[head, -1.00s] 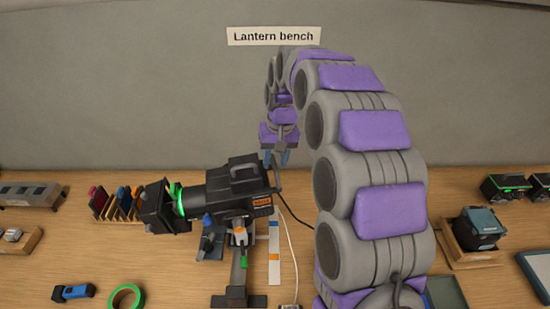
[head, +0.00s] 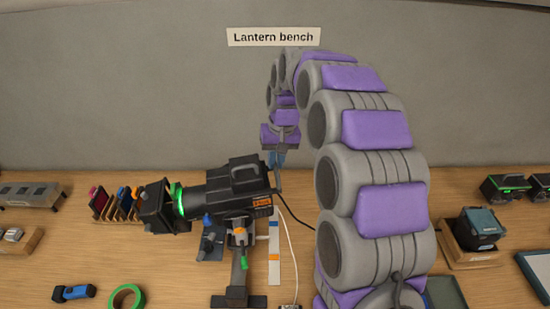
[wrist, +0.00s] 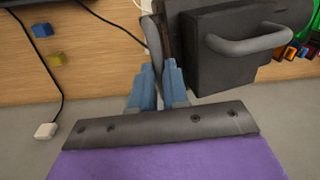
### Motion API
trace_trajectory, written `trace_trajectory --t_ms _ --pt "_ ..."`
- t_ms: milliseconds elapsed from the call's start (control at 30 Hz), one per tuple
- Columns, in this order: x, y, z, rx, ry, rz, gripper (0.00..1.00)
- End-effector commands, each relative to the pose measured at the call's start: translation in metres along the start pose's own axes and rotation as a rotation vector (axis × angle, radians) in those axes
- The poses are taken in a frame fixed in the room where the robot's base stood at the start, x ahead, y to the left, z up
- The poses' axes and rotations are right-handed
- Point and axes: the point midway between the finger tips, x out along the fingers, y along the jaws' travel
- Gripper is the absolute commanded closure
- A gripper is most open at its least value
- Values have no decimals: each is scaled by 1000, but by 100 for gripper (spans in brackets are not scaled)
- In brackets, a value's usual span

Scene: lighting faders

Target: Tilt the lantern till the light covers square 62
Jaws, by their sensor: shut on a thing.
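The black lantern (head: 222,192) sits on its stand (head: 238,283) on the bench, its green-ringed front and black flaps (head: 165,207) facing left. My gripper (head: 276,162) is at the lantern's rear end. In the wrist view my blue fingers (wrist: 158,82) are closed on a thin grey handle (wrist: 152,36) beside the black housing (wrist: 235,55). The grey top handle (wrist: 250,45) is to the right of the fingers, apart from them. The fingertips are partly hidden behind the lantern in the head view. No numbered square and no light patch show.
Coloured filters (head: 115,203) stand left of the lantern. A green tape roll (head: 126,297) and a blue torch (head: 73,293) lie at the front left. A cable (head: 298,215) runs behind the lantern. A black device on a wooden block (head: 478,230) stands at right.

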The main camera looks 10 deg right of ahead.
Motion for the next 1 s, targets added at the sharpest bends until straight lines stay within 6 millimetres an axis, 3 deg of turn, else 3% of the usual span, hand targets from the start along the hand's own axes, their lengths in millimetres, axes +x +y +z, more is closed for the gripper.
trace_trajectory --t_ms 167,200,467,767,1000 --pt "0 0 0 0 -1 0 100" --pt "0 0 0 0 -1 0 84" --pt "0 0 0 0 0 0 60" --pt "-4 0 0 0 1 0 60" --pt "-40 0 -2 0 7 0 60"
